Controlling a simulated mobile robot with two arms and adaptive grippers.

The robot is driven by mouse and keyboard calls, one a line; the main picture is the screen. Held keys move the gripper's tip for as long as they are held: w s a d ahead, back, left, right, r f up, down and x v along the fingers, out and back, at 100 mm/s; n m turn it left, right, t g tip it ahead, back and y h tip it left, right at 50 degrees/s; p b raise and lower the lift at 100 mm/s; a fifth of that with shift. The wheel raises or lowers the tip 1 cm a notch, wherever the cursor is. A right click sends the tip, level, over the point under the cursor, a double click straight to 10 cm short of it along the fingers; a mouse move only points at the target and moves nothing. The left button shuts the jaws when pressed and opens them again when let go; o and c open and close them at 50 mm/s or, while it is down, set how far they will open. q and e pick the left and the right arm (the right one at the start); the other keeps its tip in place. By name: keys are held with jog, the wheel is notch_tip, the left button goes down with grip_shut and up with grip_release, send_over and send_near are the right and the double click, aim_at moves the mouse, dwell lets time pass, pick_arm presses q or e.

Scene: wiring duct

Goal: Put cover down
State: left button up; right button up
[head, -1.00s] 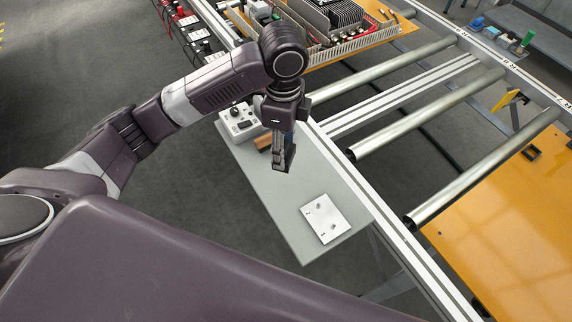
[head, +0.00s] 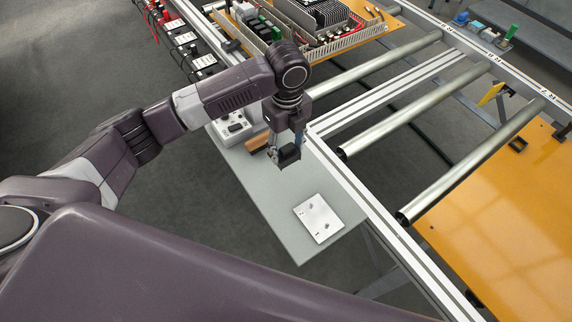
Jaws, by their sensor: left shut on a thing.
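My left gripper (head: 285,157) hangs over the grey side table (head: 262,194), pointing down. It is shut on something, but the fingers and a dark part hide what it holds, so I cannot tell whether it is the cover. No long duct cover can be made out clearly. A white plate (head: 318,218) with small marks or fittings lies flat on the table, below and right of the gripper and apart from it. My right gripper is not in view.
A light control box (head: 232,127) and a brown block (head: 257,142) are close behind the gripper. A metal rail (head: 350,183) runs along the table's right side. Beyond it are rollers (head: 415,118) and orange panels (head: 505,225). The table around the white plate is clear.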

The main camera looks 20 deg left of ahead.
pick_arm(q)
notch_tip(320, 180, down, 9)
jog(key=shift+f+p, duration=0.2)
jog(key=shift+p, duration=0.25)
jog(key=shift+f, duration=0.1)
jog(key=o, duration=1)
notch_tip(320, 180, up, 12)
jog(key=shift+r+b, duration=0.15)
jog(key=shift+b, duration=0.55)
